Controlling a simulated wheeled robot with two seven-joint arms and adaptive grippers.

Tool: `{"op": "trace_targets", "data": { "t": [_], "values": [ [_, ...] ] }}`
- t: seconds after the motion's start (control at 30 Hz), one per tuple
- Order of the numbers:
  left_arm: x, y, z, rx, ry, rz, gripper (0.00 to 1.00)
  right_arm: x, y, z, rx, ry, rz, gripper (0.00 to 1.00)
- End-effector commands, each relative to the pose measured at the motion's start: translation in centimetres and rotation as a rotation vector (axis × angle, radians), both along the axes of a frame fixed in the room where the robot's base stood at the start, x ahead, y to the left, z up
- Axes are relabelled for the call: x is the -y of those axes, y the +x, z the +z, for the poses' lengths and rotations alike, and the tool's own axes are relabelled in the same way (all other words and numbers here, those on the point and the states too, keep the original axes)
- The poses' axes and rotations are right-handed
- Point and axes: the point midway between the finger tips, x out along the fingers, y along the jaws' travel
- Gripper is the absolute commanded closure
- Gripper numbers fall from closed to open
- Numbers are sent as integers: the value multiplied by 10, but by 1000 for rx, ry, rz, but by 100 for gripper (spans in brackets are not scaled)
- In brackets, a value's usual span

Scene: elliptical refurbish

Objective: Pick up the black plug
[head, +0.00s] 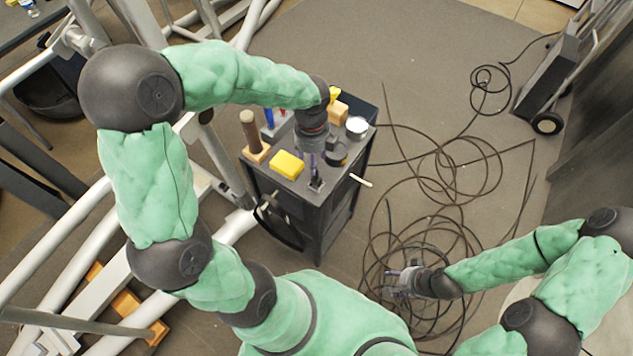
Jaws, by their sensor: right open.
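A small black piece (317,185), possibly the black plug, is on the front part of the cart top, right at the fingertips of my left gripper (314,176). My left gripper points down at it from above; whether its fingers are apart or closed around the piece is too small to tell. A round black object (336,154) sits on the cart just right of the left gripper. My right gripper (391,284) is open and empty, well away from the cart, above the cables on the floor.
The dark cart (332,215) also carries a yellow block (286,164), a wooden-handled tool (250,132), an orange block (338,112) and a silver tin (356,127). Tangled black cables (460,190) cover the floor at right. White frame tubes (222,155) stand close left.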

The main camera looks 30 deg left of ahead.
Motion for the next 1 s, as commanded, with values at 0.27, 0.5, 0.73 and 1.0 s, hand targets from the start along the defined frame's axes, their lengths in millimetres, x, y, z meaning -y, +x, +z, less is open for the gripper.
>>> {"op": "trace_targets", "data": {
  "t": [0.27,0.5,0.73,1.0],
  "values": [
    [0,-1,-38,-4,0,-2,46,0,0,-15,0,0,0,47],
    [1,1,-57,0,0,-1,46,0,0,-21,0,0,0,47],
    [9,3,-83,-4,0,-2,46,0,0,-36,1,0,0,47],
    [10,4,-107,0,-1,0,46,0,0,-47,0,0,0,47]
  ]
}}
